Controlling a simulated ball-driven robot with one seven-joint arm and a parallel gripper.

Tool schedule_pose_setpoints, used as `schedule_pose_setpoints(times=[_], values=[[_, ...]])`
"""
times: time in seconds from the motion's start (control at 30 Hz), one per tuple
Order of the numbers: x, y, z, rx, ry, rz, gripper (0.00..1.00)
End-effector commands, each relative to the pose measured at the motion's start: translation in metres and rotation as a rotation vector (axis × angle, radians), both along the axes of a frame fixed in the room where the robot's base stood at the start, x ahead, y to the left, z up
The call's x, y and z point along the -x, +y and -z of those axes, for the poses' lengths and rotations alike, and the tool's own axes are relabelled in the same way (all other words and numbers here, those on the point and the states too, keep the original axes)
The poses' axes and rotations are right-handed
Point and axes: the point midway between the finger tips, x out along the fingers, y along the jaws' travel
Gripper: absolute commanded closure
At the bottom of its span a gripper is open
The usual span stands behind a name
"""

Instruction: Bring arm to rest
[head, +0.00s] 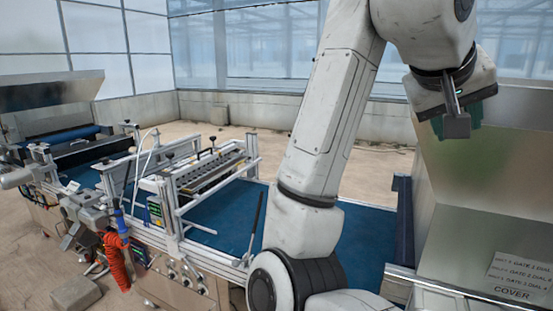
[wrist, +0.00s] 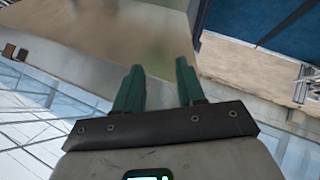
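My gripper (head: 458,124) is raised at the upper right of the head view, in front of the metal hopper (head: 490,190). In the wrist view my gripper (wrist: 158,82) shows two green fingers standing apart with nothing between them. The hopper's tan sloping panel (wrist: 100,35) lies beyond the fingertips, and I see no contact. My arm is bent, rising from the lower middle of the head view and folding down at the right.
The seeder's blue belt (head: 220,222) runs behind my arm. A metal frame with a row of nozzles (head: 212,170) stands over it. A black lever (head: 256,225) rises at the near edge. An orange coiled hose (head: 117,262) hangs at left. Bare floor lies beyond.

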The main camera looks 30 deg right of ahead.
Motion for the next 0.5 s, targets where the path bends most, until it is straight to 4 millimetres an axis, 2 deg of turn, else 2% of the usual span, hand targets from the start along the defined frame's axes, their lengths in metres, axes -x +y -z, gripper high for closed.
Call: schedule_pose_setpoints(times=[0.03,0.2,0.37,0.5], values=[[-0.010,-0.001,0.022,0.020,0.018,-0.023,0.61],[-0.040,-0.002,0.088,0.065,0.043,-0.116,0.61],[-0.059,0.001,0.156,0.075,0.070,-0.216,0.61],[-0.067,0.008,0.220,0.059,0.096,-0.309,0.61]])
